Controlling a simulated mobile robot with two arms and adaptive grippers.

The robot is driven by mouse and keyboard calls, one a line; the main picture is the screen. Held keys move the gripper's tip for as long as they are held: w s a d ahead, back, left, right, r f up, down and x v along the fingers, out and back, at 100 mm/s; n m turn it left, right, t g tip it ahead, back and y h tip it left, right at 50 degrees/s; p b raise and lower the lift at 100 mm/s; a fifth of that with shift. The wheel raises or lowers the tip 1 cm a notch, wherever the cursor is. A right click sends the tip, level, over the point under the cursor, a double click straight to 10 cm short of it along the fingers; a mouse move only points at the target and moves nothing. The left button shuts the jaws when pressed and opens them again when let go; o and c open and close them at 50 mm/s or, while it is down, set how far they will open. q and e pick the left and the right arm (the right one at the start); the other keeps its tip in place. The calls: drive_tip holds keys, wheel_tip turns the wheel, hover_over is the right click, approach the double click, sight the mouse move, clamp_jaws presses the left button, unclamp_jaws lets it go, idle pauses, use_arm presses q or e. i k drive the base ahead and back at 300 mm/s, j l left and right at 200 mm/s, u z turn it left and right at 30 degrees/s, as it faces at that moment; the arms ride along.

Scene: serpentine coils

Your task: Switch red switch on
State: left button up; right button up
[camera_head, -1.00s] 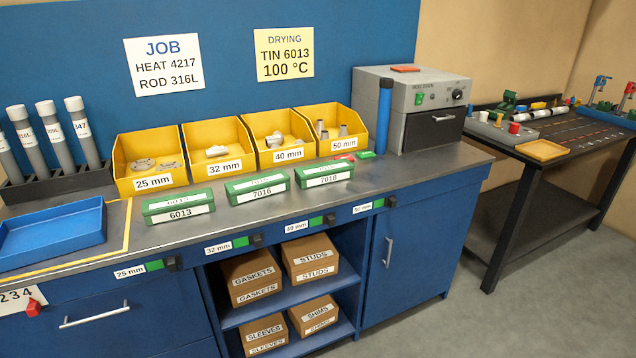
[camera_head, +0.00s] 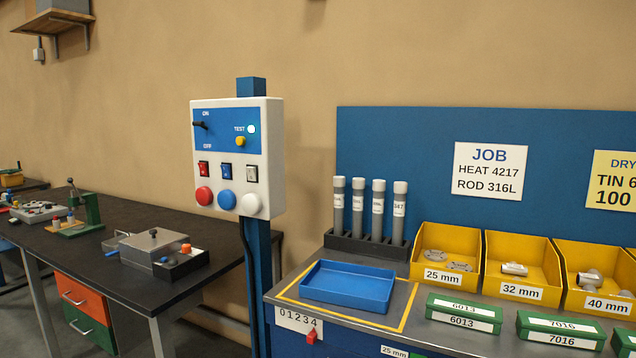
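The red switch (camera_head: 203,169) is a small red rocker on the front of a white control box (camera_head: 270,160), left of centre in the head view. Below the row are red (camera_head: 203,196), blue (camera_head: 227,200) and white (camera_head: 250,205) round buttons. A black lever (camera_head: 201,125) sits between ON and OFF marks. Neither gripper is in view.
The box stands on a blue post (camera_head: 258,280) between a dark table (camera_head: 110,285) at left and the blue workbench at right. The bench carries a blue tray (camera_head: 348,286), grey tubes and yellow bins (camera_head: 447,256). A red pointer (camera_head: 311,337) is on the bench front.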

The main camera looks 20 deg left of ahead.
sight(203, 166)
drive_tip(key=u, duration=1.1)
